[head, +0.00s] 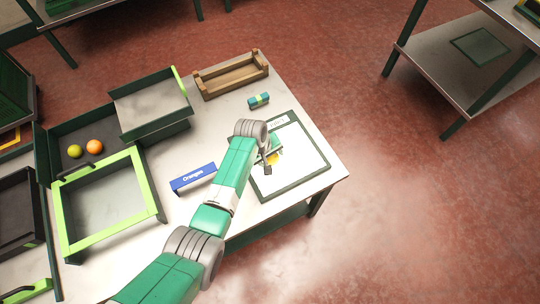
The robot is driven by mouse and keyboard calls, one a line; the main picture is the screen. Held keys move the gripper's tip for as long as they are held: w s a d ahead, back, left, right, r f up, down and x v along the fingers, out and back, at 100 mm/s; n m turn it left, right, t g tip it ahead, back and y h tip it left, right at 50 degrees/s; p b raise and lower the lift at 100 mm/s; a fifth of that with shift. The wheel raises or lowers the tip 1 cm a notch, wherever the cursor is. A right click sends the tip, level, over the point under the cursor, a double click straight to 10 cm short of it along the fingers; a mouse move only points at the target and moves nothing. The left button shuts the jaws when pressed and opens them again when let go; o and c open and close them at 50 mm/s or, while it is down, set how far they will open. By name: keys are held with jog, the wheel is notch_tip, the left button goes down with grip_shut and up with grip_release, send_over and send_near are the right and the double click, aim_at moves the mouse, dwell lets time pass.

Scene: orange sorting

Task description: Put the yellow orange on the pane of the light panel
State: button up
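The light panel (310,160) lies on the right part of the table, with a white pane in a dark green frame. My gripper (270,163) is over the left part of the pane. A small yellow patch (277,158) shows beside the gripper, apparently a yellow orange mostly hidden by the gripper. I cannot tell whether the fingers are shut on it or whether it touches the pane. A yellow-green fruit (75,151) and an orange one (94,146) lie in a dark tray at the left.
A blue "Oranges" sign (193,177) stands left of my arm. A lime-framed bin (155,190) and a raised metal tray (150,105) are at the left. The table's right edge is close.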

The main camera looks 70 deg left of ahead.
jog(key=shift+o, duration=0.7)
jog(key=shift+r, duration=0.25)
jog(key=p+v, duration=0.5)
jog(key=v, duration=0.7)
